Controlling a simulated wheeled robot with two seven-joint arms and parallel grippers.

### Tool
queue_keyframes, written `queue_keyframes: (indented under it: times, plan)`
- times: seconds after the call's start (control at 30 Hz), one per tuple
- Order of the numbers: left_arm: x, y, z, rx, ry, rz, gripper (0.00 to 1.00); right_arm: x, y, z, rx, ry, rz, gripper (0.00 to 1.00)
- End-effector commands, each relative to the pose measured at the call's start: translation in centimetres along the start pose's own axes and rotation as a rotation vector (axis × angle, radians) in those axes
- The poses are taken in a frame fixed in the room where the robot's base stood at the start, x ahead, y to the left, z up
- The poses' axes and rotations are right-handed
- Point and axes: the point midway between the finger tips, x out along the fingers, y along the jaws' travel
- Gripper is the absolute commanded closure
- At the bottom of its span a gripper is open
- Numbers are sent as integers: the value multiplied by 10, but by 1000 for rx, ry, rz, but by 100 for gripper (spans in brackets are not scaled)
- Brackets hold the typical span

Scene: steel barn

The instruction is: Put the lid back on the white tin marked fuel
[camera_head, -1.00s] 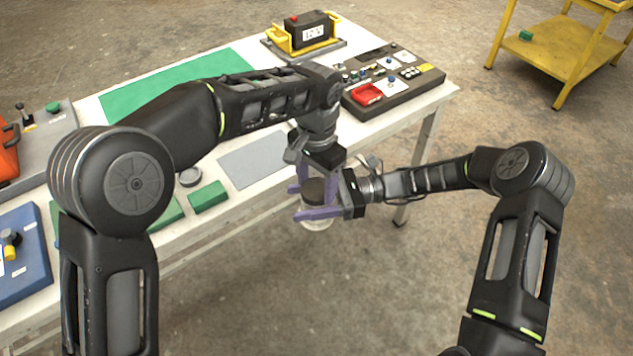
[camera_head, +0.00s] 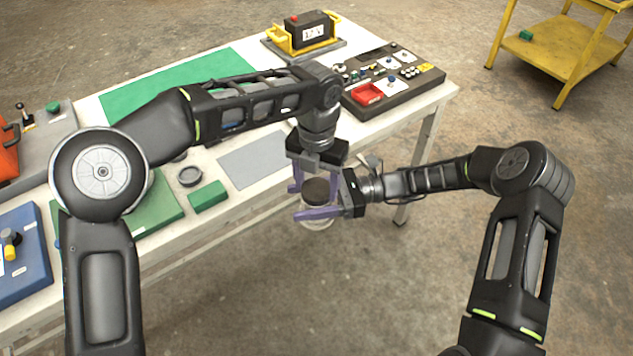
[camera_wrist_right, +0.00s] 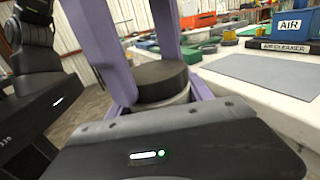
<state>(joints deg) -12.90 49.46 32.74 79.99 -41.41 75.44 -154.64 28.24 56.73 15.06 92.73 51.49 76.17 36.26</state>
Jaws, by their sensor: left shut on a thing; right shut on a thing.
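The dark round lid (camera_head: 316,190) is between the purple fingers of my left gripper (camera_head: 313,186), which reaches down from above and is shut on it. The pale tin (camera_head: 317,224) is directly under the lid, held from the right by my right gripper (camera_head: 319,208), which is shut around it. In the right wrist view the lid (camera_wrist_right: 161,78) looks level over the top of the tin (camera_wrist_right: 176,99), with no clear gap. I cannot tell whether it is fully seated. The fuel marking is not visible. Both are held in front of the table's edge.
The white table (camera_head: 222,228) holds a grey mat (camera_head: 253,160), a green block (camera_head: 208,196), a small round grey dish (camera_head: 190,176), a green mat (camera_head: 130,96) and a dark control panel (camera_head: 395,85). A yellow cart (camera_head: 555,60) stands at the back right. Floor is clear below the tin.

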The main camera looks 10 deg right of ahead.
Motion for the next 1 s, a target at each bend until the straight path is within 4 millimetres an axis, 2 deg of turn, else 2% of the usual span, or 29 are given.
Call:
queue_keyframes:
  times: [0.1, 0.23, 0.27, 0.5, 0.8, 1.0]
  plan:
    - [2, 0, 0, 262, 3, -5, 79, 0, 1, 0, -1, -1, 2, 100]
    - [0, 0, 0, 245, 1, 1, 79, 0, 1, 0, -1, -1, 2, 100]
    - [0, 0, 0, 244, 1, 1, 40, 0, 1, 0, -1, -1, 2, 100]
    - [1, -1, 0, 242, 2, 1, 20, 0, 0, 1, -1, -1, 2, 100]
    - [-1, -1, 0, 241, 3, 1, 19, 0, 0, 1, -1, -2, 2, 100]
    - [-20, -1, 0, 240, 1, 2, 19, 0, 0, 1, -1, -2, 1, 100]
